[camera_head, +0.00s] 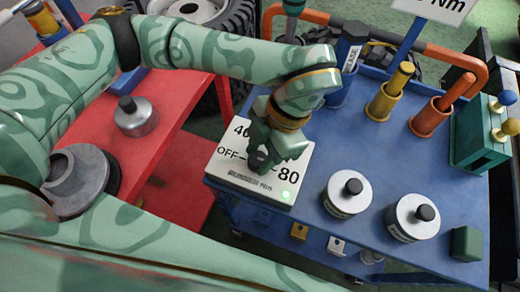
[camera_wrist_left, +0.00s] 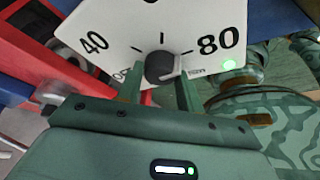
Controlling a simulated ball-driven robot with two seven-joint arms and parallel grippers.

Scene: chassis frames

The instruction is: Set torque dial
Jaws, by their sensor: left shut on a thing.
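The torque dial box (camera_head: 224,176) is a white panel on the blue bench, marked OFF, 40 and 80 with Nm below. In the left wrist view the panel (camera_wrist_left: 115,22) shows 40 at left, 80 at right and tick marks. A green lamp (camera_head: 286,195) glows at its corner. My left gripper (camera_head: 263,150) reaches down onto the panel and hides most of the dial in the head view. In the wrist view its fingers are shut on the dark round knob (camera_wrist_left: 160,66), one on each side. The knob's pointer direction is unclear. My right gripper is not in view.
The blue bench (camera_head: 310,235) also holds two silver knobbed cylinders (camera_head: 348,193) (camera_head: 414,217), yellow and orange holders (camera_head: 385,100) (camera_head: 430,118), and a green box (camera_head: 478,135). A sign reading Nm (camera_head: 440,8) is cut off above. A red table (camera_head: 165,150) stands left.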

